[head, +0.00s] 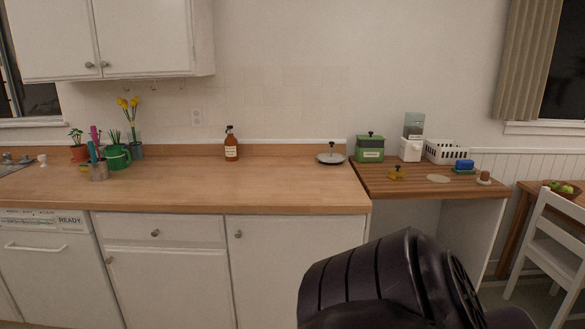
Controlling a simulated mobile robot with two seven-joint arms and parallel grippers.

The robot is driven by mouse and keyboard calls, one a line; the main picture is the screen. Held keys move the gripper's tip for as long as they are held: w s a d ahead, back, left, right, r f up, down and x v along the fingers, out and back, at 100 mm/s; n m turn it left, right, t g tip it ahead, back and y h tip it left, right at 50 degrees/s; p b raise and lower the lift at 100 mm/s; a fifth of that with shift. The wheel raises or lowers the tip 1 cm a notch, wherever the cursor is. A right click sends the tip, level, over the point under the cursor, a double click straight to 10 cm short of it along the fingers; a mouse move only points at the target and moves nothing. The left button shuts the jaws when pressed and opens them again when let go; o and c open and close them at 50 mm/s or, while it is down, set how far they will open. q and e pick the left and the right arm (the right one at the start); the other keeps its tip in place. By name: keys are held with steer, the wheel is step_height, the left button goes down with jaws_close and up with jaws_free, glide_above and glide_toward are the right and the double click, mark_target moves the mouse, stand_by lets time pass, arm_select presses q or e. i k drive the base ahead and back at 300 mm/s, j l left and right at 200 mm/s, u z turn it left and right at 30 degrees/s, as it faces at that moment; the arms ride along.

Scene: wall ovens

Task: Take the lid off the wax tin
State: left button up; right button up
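I cannot read a label that marks the wax tin. A green lidded tin (369,155) with a dark knob and a pale label stands upright at the back of the darker wooden counter on the right; its lid looks closed. A round grey lid or shallow dish (331,159) with an upright knob lies on the lighter counter to its left. A small yellow object (397,176) sits in front of the green tin. Neither gripper is in view.
An amber bottle (231,147) stands on the long counter (285,190). A white basket (446,152), a white dispenser (410,150), a blue item (464,164) and a brush (484,178) are on the right counter. A white chair (548,250) stands at far right. Part of my arm is in front.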

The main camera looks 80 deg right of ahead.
mark_target(397, 171)
steer(key=z, duration=3.25)
steer(key=i+l, duration=0.25)
steer(key=i, duration=0.2)
steer(key=i+l, duration=0.3)
steer(key=i, duration=0.15)
steer(key=i+l, duration=0.25)
steer(key=i, duration=0.25)
